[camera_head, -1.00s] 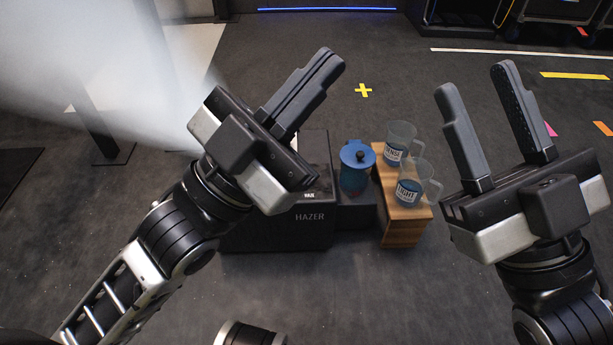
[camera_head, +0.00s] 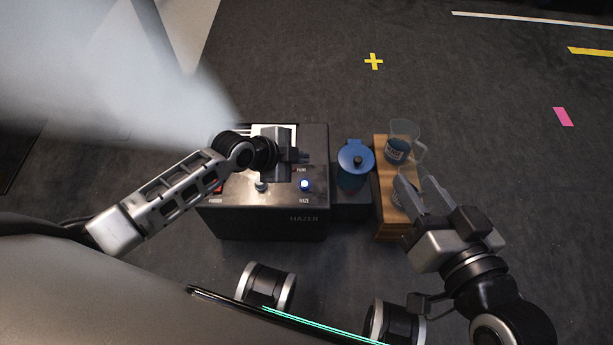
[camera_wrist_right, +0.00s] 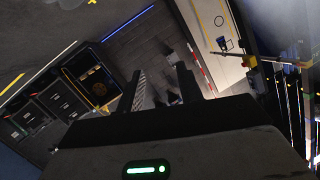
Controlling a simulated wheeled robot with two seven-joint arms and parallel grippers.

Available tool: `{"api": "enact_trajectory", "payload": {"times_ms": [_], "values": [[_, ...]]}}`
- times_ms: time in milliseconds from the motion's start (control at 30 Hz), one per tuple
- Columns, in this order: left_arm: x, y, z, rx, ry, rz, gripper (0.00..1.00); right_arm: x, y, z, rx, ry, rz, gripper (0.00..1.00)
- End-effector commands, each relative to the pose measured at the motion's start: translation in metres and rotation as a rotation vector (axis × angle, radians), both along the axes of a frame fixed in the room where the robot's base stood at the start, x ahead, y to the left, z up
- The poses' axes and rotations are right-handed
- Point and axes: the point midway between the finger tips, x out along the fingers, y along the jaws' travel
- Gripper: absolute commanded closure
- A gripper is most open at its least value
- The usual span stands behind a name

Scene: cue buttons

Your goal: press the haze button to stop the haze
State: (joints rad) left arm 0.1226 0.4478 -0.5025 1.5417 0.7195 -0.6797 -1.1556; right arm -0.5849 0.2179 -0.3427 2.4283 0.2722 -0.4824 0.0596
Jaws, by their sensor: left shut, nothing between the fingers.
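The black hazer box (camera_head: 262,222) stands on the floor in the head view, with a control panel on top. The haze button (camera_head: 304,184) glows blue-white on the panel's right part, above the label HAZE. My left gripper (camera_head: 291,158) is shut and empty over the panel, just beyond the haze button in the picture. It hides part of the panel; I cannot tell its height or whether it touches anything. My right gripper (camera_head: 422,190) is open and empty at the wooden stand; its spread fingers also show in the right wrist view (camera_wrist_right: 160,88).
A red switch (camera_head: 217,188) and a duller button (camera_head: 261,187) are left of the haze button. A blue lidded jug (camera_head: 354,168) stands to the right. Clear cups (camera_head: 404,145) stand on the wooden stand (camera_head: 392,228), one partly behind my right gripper. Haze (camera_head: 150,90) drifts at upper left.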

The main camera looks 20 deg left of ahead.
Motion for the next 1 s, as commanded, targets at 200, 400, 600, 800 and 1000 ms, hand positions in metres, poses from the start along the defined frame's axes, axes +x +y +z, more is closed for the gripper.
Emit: {"api": "enact_trajectory", "payload": {"times_ms": [200, 400, 600, 800, 1000], "values": [[0.001, 0.000, 0.002, -0.001, -0.003, 0.001, 1.00, 0.000, 0.000, 0.002, 0.001, -0.003, 0.000, 0.64], [0.000, 0.000, -0.008, -0.002, -0.002, 0.002, 1.00, 0.001, 0.002, 0.000, 0.030, -0.010, 0.002, 0.64], [0.000, -0.001, -0.036, -0.003, -0.001, 0.003, 1.00, 0.002, 0.007, 0.004, 0.156, -0.034, 0.013, 0.64], [0.001, 0.000, -0.057, -0.002, -0.004, 0.003, 1.00, 0.013, 0.006, 0.026, 0.182, -0.191, 0.020, 0.64], [0.001, 0.000, -0.074, 0.000, -0.003, 0.002, 1.00, 0.023, 0.002, 0.053, 0.127, -0.420, 0.017, 0.64]]}}
